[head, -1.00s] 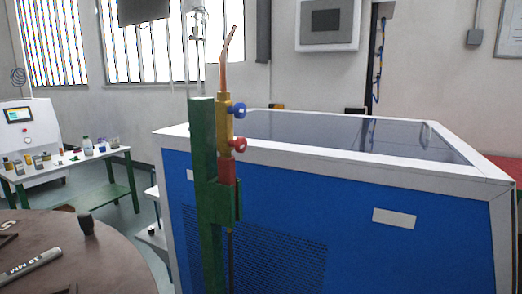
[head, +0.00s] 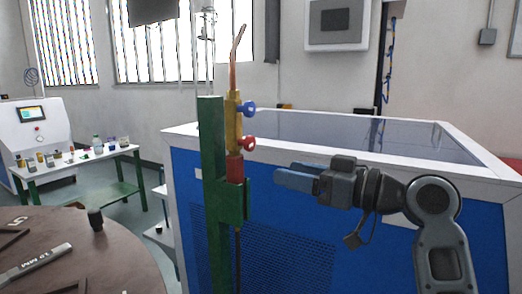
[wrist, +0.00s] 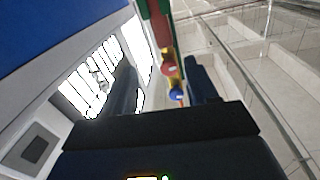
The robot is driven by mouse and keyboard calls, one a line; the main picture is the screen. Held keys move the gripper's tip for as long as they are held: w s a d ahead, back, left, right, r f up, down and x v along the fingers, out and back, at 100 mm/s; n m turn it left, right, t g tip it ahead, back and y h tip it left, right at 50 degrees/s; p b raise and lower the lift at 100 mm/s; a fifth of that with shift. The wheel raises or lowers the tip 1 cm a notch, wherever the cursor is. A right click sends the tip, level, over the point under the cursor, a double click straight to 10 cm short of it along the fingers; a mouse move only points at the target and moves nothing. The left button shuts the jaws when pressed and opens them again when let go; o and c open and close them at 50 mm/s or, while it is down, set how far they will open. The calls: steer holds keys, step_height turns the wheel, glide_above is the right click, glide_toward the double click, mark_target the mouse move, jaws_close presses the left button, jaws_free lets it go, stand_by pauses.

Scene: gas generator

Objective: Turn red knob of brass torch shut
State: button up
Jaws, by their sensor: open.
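The brass torch (head: 233,125) stands upright in a green post holder (head: 212,170), with a copper tip on top and a red block below. Its red knob (head: 248,144) sticks out to the right, below the blue knob (head: 249,108). My gripper (head: 278,179) is to the right of the torch and lower than the red knob, apart from it, with fingers pointing left. In the wrist view, my gripper (wrist: 165,85) is open and empty. The red knob (wrist: 168,68) and blue knob (wrist: 176,94) show between the fingers, farther off.
A blue cabinet with a white rim (head: 460,170) and a dark glass top stands behind my arm. A round brown table (head: 90,265) is at the lower left. A bench with small items (head: 85,160) stands farther left.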

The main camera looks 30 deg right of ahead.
steer(key=n+y, duration=0.1)
steer(key=n, duration=0.1)
glide_toward(253, 145)
steer(key=shift+g, duration=0.4)
steer(key=shift+r+p+x, duration=0.15)
steer(key=shift+p+x, duration=0.2)
steer(key=shift+x, duration=1.7)
steer(key=shift+r+p+x, duration=0.15)
steer(key=shift+p+x, duration=0.2)
steer(key=shift+x, duration=1.7)
steer(key=shift+d, duration=0.1)
steer(key=shift+c, duration=0.4)
steer(key=c, duration=1)
steer(key=shift+o, duration=0.2)
